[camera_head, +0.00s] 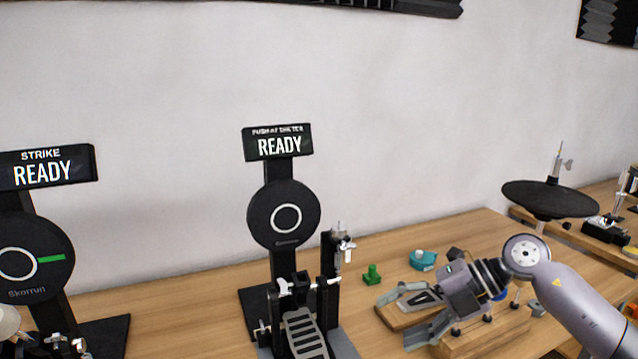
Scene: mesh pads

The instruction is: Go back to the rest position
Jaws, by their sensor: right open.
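My right gripper (402,318) comes in from the lower right over the wooden table, its two grey fingers spread wide and pointing left. It is open, and I see nothing held between the fingers. It hovers over or beside a small wooden block or board, and I cannot tell whether it touches it. My right arm covers part of the table behind the gripper. My left gripper is not clearly in view; only a pale rounded shape shows at the lower left edge.
A middle stand with a round pad (283,215) and a READY sign (278,143) has a pedal (304,335) before it. Another pad stand (35,257) is at left. A green piece (372,274), a teal piece (423,260) and a black cymbal-like disc (549,199) are near my right arm.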

